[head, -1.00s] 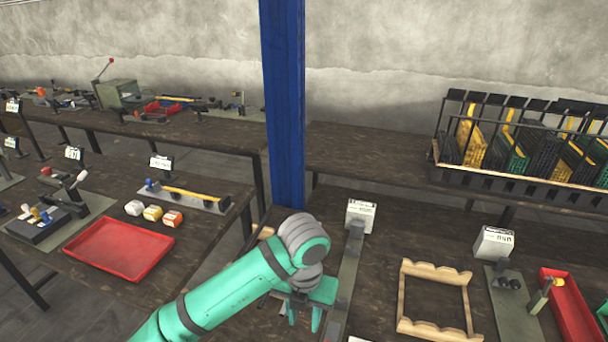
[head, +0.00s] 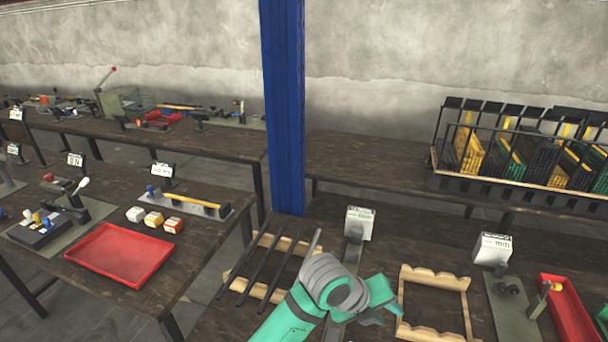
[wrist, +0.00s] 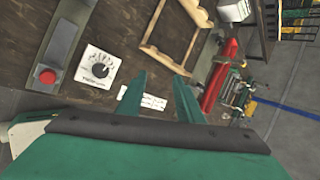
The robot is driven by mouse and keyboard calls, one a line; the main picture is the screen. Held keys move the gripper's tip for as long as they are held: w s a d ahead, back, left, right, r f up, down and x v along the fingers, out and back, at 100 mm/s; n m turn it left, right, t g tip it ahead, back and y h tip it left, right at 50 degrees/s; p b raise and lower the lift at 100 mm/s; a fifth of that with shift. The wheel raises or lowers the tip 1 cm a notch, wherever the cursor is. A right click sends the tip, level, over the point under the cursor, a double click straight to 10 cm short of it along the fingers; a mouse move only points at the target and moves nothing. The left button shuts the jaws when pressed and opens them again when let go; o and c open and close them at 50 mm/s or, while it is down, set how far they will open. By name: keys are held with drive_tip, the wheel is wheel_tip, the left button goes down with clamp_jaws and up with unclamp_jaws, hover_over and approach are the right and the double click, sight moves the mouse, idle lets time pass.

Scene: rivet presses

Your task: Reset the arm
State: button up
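My teal arm reaches over the near workbench in the head view. My gripper (head: 384,302) is there, just left of a light wooden frame (head: 465,312). In the wrist view my gripper (wrist: 160,98) shows two teal fingers, apart from each other with nothing between them. Beyond the fingers are the bench top and the wooden frame. The fingers seem clear of the bench, and I see them touch nothing.
A wooden rack with several dark rods (head: 262,268) lies left of my arm. A blue post (head: 283,100) stands behind. A dial plate (wrist: 98,66) and red button (wrist: 47,76) are on the bench. Red trays (head: 122,252) lie on the left bench and at far right (head: 570,312).

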drive_tip(key=w+d+r+n+t+h, duration=0.1)
drive_tip(key=d+r+n+t+h, duration=0.35)
drive_tip(key=d+n, duration=0.3)
drive_tip(key=s+a+f+n+t+y, duration=0.4)
drive_tip(key=s+a+f+n, duration=0.3)
drive_tip(key=n, duration=0.5)
drive_tip(key=s+a+f+n+t+y, duration=0.5)
drive_tip(key=f+n, duration=0.3)
drive_tip(key=n, duration=0.4)
drive_tip(key=s+a+n+y, duration=0.1)
drive_tip(key=s+a, duration=0.6)
drive_tip(key=s, duration=0.4)
drive_tip(key=s+a+f+n+y, duration=0.1)
drive_tip(key=s+a+n, duration=0.1)
drive_tip(key=s+a, duration=0.5)
drive_tip(key=s+g, duration=0.1)
drive_tip(key=s, duration=0.3)
drive_tip(key=shift+f+y, duration=0.2)
drive_tip(key=shift+y, duration=0.15)
